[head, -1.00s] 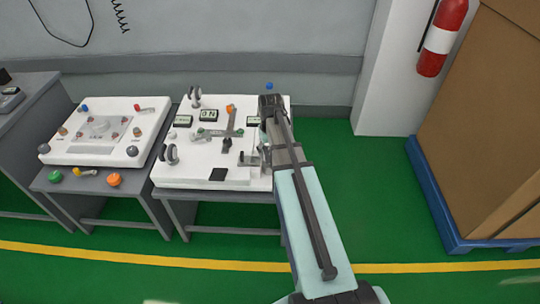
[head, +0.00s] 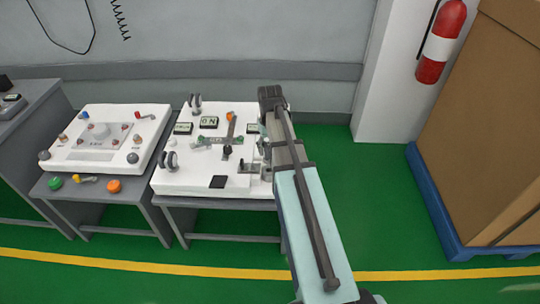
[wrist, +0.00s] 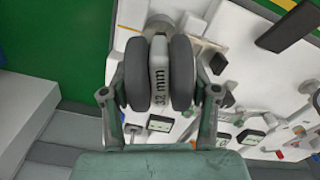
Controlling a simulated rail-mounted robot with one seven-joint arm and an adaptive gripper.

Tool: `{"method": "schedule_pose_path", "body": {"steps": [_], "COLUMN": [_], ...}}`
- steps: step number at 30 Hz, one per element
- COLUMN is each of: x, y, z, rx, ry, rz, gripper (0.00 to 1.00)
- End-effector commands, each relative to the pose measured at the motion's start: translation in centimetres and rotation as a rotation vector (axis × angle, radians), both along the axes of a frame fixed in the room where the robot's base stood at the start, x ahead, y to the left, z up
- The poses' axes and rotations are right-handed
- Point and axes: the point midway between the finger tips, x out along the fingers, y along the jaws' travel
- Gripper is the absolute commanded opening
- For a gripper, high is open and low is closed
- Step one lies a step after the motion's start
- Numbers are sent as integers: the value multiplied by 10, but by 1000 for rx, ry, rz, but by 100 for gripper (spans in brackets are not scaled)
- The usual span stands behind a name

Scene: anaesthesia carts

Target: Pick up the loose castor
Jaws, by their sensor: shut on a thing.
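The castor (wrist: 158,75) fills the middle of the wrist view. It has two dark grey wheels with a pale body between them marked "32 mm". My gripper (wrist: 160,88) is shut on it, with one finger against the outer side of each wheel. I cannot tell whether the castor touches the surface behind it. Two other dark twin-wheel castors, one at the back (head: 195,103) and one at the front left (head: 169,162), are on the white panel (head: 190,183).
The white panel carries small displays (head: 209,122), a grey cross-shaped linkage (head: 231,135) and a black square (head: 218,182). A second white unit (head: 75,160) stands to the left. A boxed pallet (head: 440,215) is at the right, with clear green floor between.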

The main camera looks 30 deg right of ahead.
Motion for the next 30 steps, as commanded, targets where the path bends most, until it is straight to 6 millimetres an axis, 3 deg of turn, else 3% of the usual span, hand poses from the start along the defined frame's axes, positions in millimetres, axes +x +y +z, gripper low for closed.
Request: {"method": "schedule_pose_path", "body": {"steps": [9, 18, 24, 30], "x": [2, 1, 4, 0], "y": [-1, 0, 15, 71], "z": [78, 128, 135, 109], "rx": [-2, 0, 0, 1], "ry": [-4, -1, 0, 3], "rz": [0, 0, 25, 112], "gripper": [25, 25, 25, 25]}}
